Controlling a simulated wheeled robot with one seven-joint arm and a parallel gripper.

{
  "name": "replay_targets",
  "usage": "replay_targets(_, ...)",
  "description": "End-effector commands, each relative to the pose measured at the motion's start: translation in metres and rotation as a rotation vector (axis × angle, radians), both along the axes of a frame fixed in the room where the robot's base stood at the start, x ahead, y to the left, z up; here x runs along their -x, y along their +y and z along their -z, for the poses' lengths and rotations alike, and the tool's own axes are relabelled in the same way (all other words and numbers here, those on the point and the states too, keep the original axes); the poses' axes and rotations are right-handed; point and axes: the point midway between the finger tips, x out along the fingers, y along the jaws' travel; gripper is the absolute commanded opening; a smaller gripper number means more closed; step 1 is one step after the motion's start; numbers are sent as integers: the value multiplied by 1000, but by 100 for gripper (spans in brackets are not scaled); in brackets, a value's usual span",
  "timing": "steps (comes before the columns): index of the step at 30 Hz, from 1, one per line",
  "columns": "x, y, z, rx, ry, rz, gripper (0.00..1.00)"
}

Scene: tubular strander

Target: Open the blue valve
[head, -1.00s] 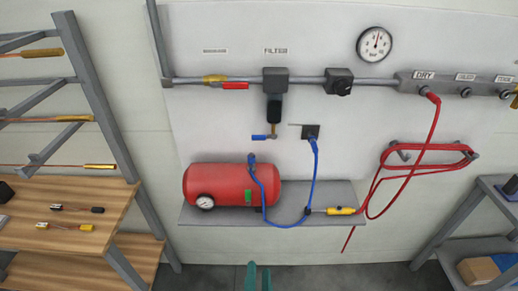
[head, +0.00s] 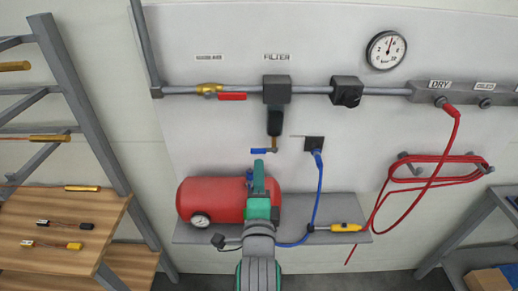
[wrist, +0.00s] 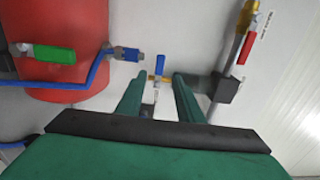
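The blue valve (head: 261,151) has a small blue lever and a brass body. It hangs under the black filter bowl (head: 275,123) on the wall panel. Its lever sticks out to the left in the head view. In the wrist view the blue lever (wrist: 159,60) stands upright in the picture, just beyond the fingertips and between them. My gripper (head: 259,164) is in front of the red tank, just below the valve in the head view. In the wrist view its two green fingers (wrist: 156,78) are apart, with nothing held between them. I cannot tell whether they touch the valve.
The red tank (head: 205,193) stands on a grey shelf (head: 341,211), with a green lever (wrist: 54,54) and blue hose (head: 319,180). A red-handled valve (head: 232,96) is on the pipe above. A coiled red hose (head: 440,159) hangs right; wooden shelves (head: 50,220) stand left.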

Motion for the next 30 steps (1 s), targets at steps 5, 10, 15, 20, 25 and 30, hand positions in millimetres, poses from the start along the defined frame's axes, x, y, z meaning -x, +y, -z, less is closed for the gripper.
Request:
replay_targets(5, -22, 1, 0, 0, 0, -1, 34)
replay_targets(10, -53, 1, 0, 1, 0, -2, 34)
replay_targets(15, -80, 1, -1, 2, -1, -1, 34)
replay_targets(20, -97, 1, 0, 2, 0, -1, 34)
replay_targets(25, -104, 1, 0, 2, 0, -1, 34)
replay_targets(30, -104, 0, 0, 2, 0, 0, 34)
